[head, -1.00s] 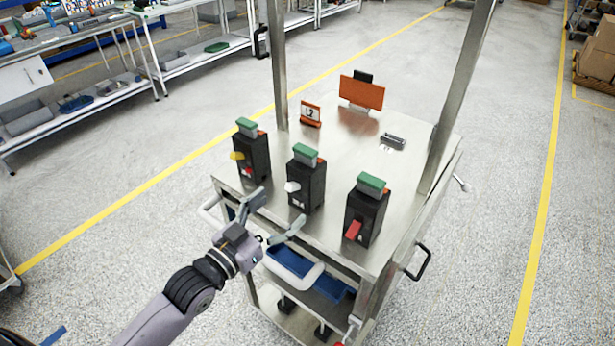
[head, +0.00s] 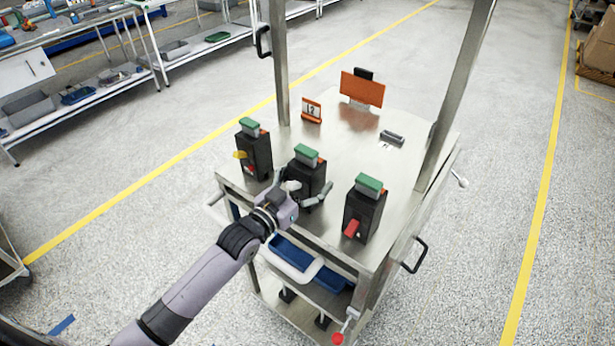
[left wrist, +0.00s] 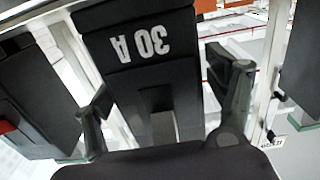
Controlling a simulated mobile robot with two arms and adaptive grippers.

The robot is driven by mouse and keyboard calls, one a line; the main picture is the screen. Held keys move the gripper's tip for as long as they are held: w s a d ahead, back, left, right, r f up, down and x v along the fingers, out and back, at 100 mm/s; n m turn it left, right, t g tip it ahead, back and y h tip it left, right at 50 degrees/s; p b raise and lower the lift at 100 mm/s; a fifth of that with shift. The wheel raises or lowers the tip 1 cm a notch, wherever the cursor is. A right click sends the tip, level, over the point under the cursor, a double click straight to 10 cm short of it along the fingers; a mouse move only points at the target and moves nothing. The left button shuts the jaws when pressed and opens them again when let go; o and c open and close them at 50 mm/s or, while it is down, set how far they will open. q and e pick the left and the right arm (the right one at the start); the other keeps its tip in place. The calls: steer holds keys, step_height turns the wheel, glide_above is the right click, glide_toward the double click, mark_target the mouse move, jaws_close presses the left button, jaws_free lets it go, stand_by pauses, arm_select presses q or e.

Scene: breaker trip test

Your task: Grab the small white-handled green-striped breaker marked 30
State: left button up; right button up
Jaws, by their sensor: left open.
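The breaker with the white handle (head: 309,172) stands upright in the middle of the cart top, black with a green top. In the left wrist view the black breaker (left wrist: 130,75) shows "30 A" upside down. My left gripper (head: 274,186) is open at its front, a finger on either side of it. Contact cannot be told. The gripper also shows in the left wrist view (left wrist: 165,92). The white handle is partly hidden by the gripper. A yellow-handled breaker (head: 253,157) stands to the left, a red-handled one (head: 367,212) to the right. My right gripper is out of view.
Metal posts (head: 457,95) rise from the cart. A blue bin (head: 292,255) is below the front edge.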

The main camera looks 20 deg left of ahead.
arm_select(q)
steer(key=shift+s, duration=0.1)
steer(key=shift+c, duration=1)
steer(key=c, duration=1.4)
steer(key=shift+r, duration=0.15)
steer(key=shift+c, duration=0.7)
